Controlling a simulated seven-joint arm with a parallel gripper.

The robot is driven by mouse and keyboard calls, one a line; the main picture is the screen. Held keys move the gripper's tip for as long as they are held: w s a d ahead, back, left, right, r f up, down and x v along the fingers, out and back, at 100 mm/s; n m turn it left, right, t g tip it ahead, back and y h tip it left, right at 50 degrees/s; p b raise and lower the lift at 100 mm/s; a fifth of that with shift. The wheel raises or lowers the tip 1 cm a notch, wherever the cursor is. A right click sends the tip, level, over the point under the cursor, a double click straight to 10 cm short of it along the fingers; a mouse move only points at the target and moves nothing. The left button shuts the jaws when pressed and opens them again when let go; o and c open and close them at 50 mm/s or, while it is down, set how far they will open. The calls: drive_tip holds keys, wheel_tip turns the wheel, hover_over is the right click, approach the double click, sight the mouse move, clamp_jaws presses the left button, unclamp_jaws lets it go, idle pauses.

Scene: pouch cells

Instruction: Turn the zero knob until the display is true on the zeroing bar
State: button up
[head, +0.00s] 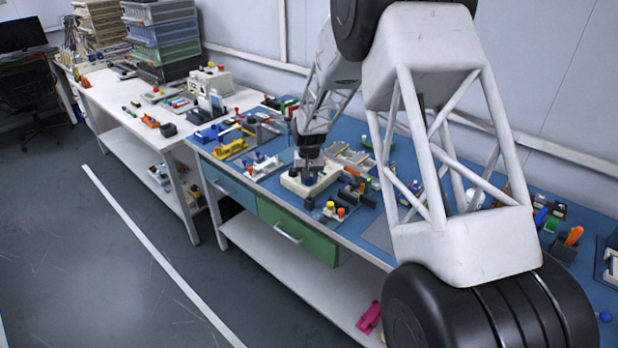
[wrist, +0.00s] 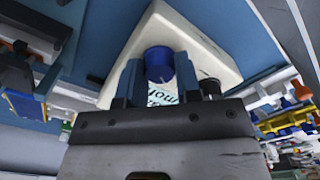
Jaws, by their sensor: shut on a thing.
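My gripper (wrist: 158,85) is shut on a blue knob (wrist: 159,62) in the wrist view, with one finger on each side of it. The knob stands on a cream-coloured instrument box (wrist: 205,45), which has a white label with dark lettering, partly hidden by the gripper. A dark round knob (wrist: 209,87) is beside the right finger. In the head view the cream box (head: 293,184) sits on the blue bench top under my gripper (head: 311,170). I cannot make out a display reading or a zeroing bar in either view.
Small fixtures crowd the bench around the box, with an orange-and-yellow-knobbed piece (head: 334,211) in front and a yellow part (head: 232,150) to the left. A green drawer (head: 297,235) is below the bench edge. A white bench (head: 112,97) stands further left.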

drive_tip(key=n, duration=0.4)
drive_tip(key=shift+n, duration=0.4)
drive_tip(key=o, duration=0.9)
drive_tip(key=shift+r, duration=0.15)
drive_tip(key=shift+r, duration=3.8)
